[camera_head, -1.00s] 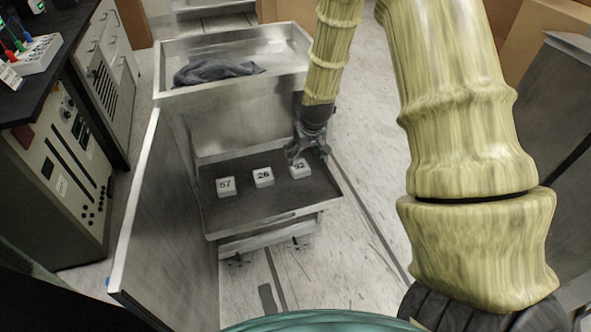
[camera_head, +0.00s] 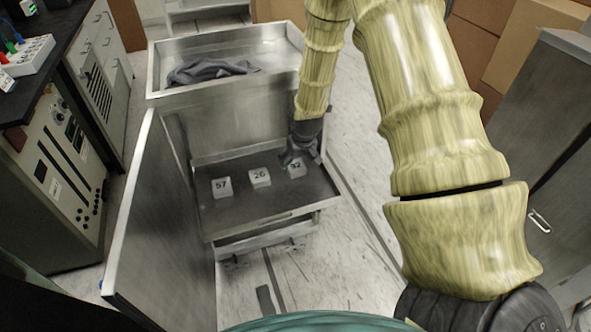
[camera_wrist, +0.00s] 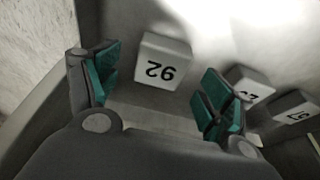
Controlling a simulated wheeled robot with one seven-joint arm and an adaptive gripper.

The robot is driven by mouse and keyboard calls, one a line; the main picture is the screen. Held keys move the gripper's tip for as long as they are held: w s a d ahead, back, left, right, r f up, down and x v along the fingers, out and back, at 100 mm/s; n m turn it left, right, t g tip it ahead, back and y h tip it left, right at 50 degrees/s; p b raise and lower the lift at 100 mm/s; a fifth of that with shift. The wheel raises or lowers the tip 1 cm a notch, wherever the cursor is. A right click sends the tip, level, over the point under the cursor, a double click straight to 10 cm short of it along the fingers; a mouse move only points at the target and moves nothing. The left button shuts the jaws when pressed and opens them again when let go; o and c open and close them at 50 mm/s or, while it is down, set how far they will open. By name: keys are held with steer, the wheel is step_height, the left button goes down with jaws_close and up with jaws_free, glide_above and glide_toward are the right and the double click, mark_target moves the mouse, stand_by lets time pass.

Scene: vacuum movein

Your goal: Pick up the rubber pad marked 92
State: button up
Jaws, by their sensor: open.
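The rubber pad marked 92 (camera_head: 296,169) is a small white block on the dark lower shelf of the metal cart, the rightmost of three in the head view. In the wrist view the pad (camera_wrist: 163,62) shows its number upside down, ahead of and between the fingers. My gripper (camera_head: 297,158) is just above and behind the pad in the head view, partly hiding it. In the wrist view my gripper (camera_wrist: 155,88) is open, its green finger pads on either side, with nothing between them. I cannot tell the exact height above the pad.
Pads marked 26 (camera_head: 260,178) and 57 (camera_head: 222,187) lie to the left on the same shelf (camera_head: 262,205). A dark cloth (camera_head: 208,71) lies in the cart's top tray. The cart's open door (camera_head: 150,215) stands at left. A shelf rim shows near the left finger.

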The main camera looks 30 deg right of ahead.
mark_target(296, 166)
steer(key=shift+x, duration=1.55)
steer(key=shift+r, duration=0.1)
steer(key=shift+c, duration=0.2)
steer(key=c, duration=1.1)
steer(key=shift+w+r, duration=0.1)
